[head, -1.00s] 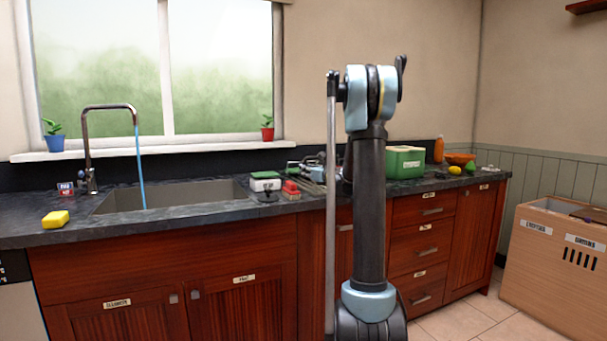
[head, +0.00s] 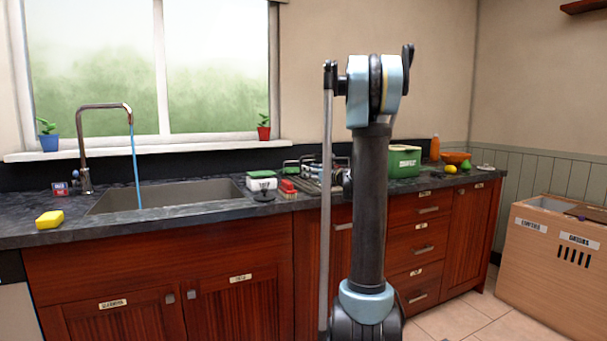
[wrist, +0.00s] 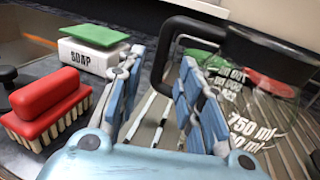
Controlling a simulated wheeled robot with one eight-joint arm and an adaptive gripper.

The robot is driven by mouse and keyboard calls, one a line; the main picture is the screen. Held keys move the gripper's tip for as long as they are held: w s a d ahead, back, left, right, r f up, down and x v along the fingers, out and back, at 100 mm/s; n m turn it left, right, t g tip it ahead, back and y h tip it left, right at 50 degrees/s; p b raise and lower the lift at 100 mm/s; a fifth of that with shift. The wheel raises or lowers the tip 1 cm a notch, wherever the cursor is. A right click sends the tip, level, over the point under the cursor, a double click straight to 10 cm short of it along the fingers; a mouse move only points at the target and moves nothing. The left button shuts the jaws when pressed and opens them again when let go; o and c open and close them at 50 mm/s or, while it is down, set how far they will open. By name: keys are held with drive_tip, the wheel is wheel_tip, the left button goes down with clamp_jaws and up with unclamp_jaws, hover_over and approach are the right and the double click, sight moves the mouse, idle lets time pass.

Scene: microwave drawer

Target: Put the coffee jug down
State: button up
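The coffee jug (wrist: 262,90) is clear glass with a black rim and handle and white "750 ml" markings. It is at the right of the wrist view, over the metal dish rack (wrist: 150,120), and appears to rest on it. Its black handle (wrist: 166,58) lies between and just beyond the fingertips of my gripper (wrist: 162,60). The fingers are apart, with a visible gap around the handle. In the head view my arm hides the gripper and most of the jug.
A soap box (wrist: 85,58) with a green sponge and a red brush (wrist: 45,105) lie left of my gripper. The sink (head: 165,195) has running water. A green box (head: 404,162) and fruit stand right along the counter.

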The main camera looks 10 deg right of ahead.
drive_tip(key=v, duration=0.5)
drive_tip(key=s+a+f+n+g+h, duration=0.1)
drive_tip(key=s+a+f+n+g, duration=0.3)
drive_tip(key=s, duration=0.4)
drive_tip(key=s+a+f+n+g, duration=0.1)
drive_tip(key=s+a+f+n, duration=0.15)
drive_tip(key=s+n, duration=0.4)
drive_tip(key=s+a+f+n+g+h, duration=0.1)
drive_tip(key=s+a+f+n+g, duration=0.3)
drive_tip(key=s, duration=0.4)
drive_tip(key=s+d+f+n+g+h, duration=0.1)
drive_tip(key=s+d+f+n+h, duration=0.1)
drive_tip(key=s, duration=0.6)
drive_tip(key=s+d+f+n+g+h, duration=0.1)
drive_tip(key=s+d+f+n+h, duration=0.2)
drive_tip(key=s+f+n, duration=0.4)
drive_tip(key=s+d+f+n+g+h, duration=0.1)
drive_tip(key=s+d+f+n+h, duration=0.2)
drive_tip(key=s, duration=0.8)
wheel_tip(320, 180, down, 2)
drive_tip(key=d+n, duration=0.1)
drive_tip(key=n, duration=0.2)
drive_tip(key=shift+f+g, duration=0.25)
drive_tip(key=shift+g, duration=0.05)
drive_tip(key=shift+w+f, duration=0.2)
drive_tip(key=shift+w, duration=0.15)
